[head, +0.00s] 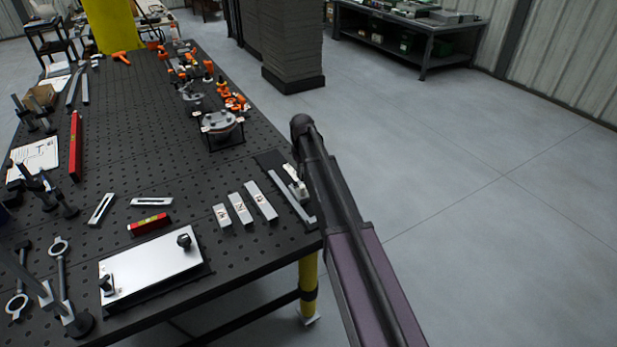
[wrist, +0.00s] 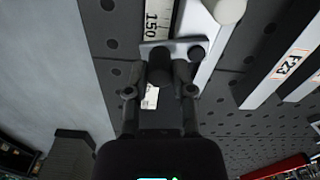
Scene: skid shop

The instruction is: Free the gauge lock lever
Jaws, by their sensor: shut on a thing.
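The gauge lies along the right edge of the black perforated table. In the head view its pale carriage (head: 297,189) sits partly behind my arm. In the wrist view I see its scale strip (wrist: 157,28) marked 150, and a light metal plate (wrist: 187,47) with a dark round knob. My gripper (wrist: 160,78) is shut on a dark, stubby piece at the plate's left end, which looks like the gauge lock lever (wrist: 159,56). The fingers hide its lower part, so its exact position is unclear. My fingertips are hidden in the head view.
Several metal blocks (head: 240,208) with labels stand left of the gauge. A silver plate (head: 150,262) with black knobs lies at the near edge, with a red level (head: 149,224) behind it. A clamped round fixture (head: 218,123) stands farther back. Open floor lies right of the table.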

